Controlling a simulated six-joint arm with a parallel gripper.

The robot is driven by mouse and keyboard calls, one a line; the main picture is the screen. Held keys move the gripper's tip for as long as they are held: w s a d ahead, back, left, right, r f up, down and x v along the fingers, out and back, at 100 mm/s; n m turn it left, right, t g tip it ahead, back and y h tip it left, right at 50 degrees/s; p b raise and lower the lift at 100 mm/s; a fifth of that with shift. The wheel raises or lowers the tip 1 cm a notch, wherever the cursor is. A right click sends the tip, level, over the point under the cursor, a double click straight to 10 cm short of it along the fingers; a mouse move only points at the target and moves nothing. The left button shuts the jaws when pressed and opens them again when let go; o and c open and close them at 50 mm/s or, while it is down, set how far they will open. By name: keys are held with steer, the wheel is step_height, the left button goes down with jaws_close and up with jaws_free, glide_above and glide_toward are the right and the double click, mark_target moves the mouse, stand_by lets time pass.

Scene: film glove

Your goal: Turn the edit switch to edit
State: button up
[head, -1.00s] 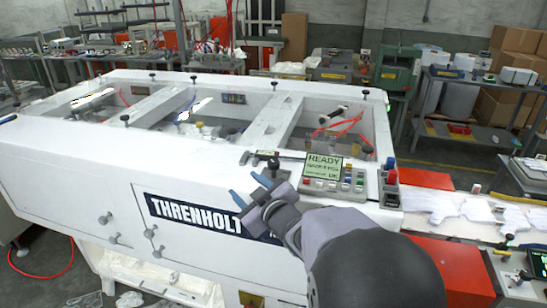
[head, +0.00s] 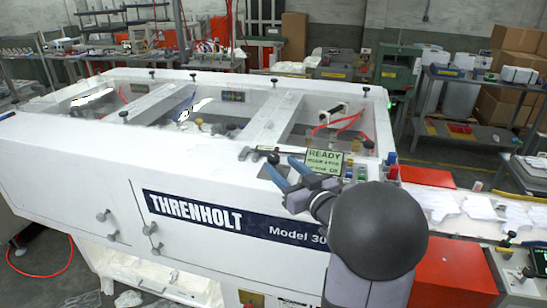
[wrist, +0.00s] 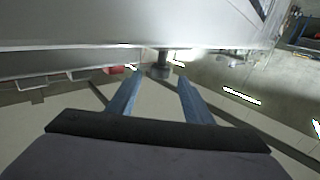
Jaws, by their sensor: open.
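The control panel on top of the white machine has a lit green display (head: 324,161) reading READY and several coloured buttons (head: 350,174). My arm and gripper hide part of this panel, and I cannot make out which control is the edit switch or how it is set. My gripper (head: 281,168) is open and empty, its blue fingers just left of the display, over the machine's front edge. In the wrist view the open fingers (wrist: 160,82) point towards a dark, blurred stub (wrist: 160,66) below a pale edge; I cannot tell what it is.
The white machine (head: 90,160) fills the left and middle, with open bays on top and front knobs (head: 103,216). A red block (head: 447,270) and white gloves (head: 480,207) lie to the right. A grey shelf (head: 480,130) stands behind.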

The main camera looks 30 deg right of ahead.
mark_target(277, 161)
steer(key=shift+w+p, duration=0.95)
steer(key=shift+w, duration=1.85)
steer(key=shift+c, duration=0.5)
steer(key=c, duration=1)
